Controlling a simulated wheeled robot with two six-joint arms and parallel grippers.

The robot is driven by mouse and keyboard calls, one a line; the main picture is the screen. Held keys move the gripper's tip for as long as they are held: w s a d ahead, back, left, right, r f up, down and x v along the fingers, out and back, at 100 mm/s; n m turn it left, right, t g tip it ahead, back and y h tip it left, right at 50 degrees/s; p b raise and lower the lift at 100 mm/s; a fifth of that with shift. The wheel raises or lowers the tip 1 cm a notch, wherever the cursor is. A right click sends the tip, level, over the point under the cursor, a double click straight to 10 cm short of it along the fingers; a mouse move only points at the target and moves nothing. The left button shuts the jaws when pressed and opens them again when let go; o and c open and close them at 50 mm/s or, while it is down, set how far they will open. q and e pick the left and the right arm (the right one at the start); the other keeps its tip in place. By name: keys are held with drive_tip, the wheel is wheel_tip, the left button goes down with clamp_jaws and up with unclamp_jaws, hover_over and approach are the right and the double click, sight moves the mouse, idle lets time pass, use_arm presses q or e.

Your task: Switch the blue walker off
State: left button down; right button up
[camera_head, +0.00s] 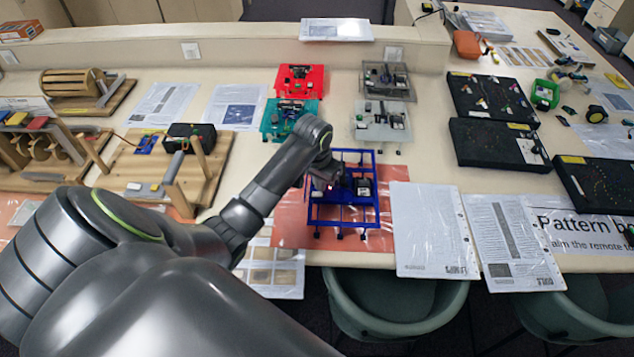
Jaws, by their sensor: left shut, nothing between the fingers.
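The blue walker (345,214) is an open blue frame with several small dark feet. It stands on an orange mat (292,232) near the table's front edge. A dark module sits on its top, and a small red light shows near its left side. My left gripper (325,186) is shut and empty, pointing down at the upper left part of the walker. The fingertips are small and dark here, and I cannot tell whether they touch it. The arm hides part of the walker's left side, and I cannot make out its switch. My right gripper is not in view.
Red (299,79), teal (291,118), grey (388,80) and white (382,122) walkers stand behind. Paper sheets (433,228) lie right of the mat. Black boards (497,145) are further right, wooden machines (160,165) left. Green chairs (395,305) stand at the front edge.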

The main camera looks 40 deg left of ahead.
sight(320, 194)
use_arm(q)
drive_tip(key=shift+f+b, duration=0.35)
drive_tip(key=shift+f, duration=0.5)
idle(0.8)
drive_tip(key=shift+r, duration=0.1)
drive_tip(key=shift+r+p, duration=0.95)
drive_tip(key=shift+r, duration=2.5)
drive_tip(key=shift+f, duration=0.1)
